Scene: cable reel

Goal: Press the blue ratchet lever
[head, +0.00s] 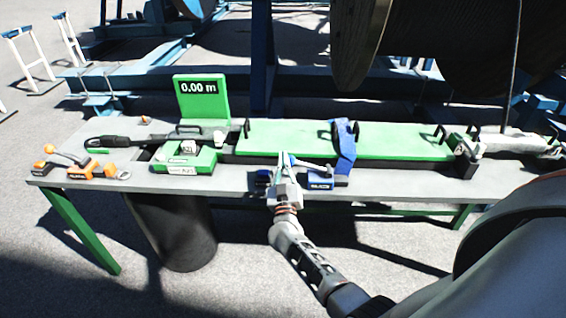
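The blue ratchet tool (345,146) stands at the front edge of the green plate, with a blue base (322,180) on the table. A pale bar (312,164) reaches left from the tool towards my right gripper. My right gripper (285,158) is at the table's front edge, just left of the blue base. Its fingers look drawn together in a narrow tip, with nothing seen between them. I cannot tell whether it touches the bar. My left gripper is out of view.
The grey table (235,185) carries a green plate (400,140), a green meter (190,155) and a display (198,87) reading 0.00 m. Orange-handled tools (80,168) lie at the left. A black bin (180,230) stands below. A large cable reel (362,40) looms behind.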

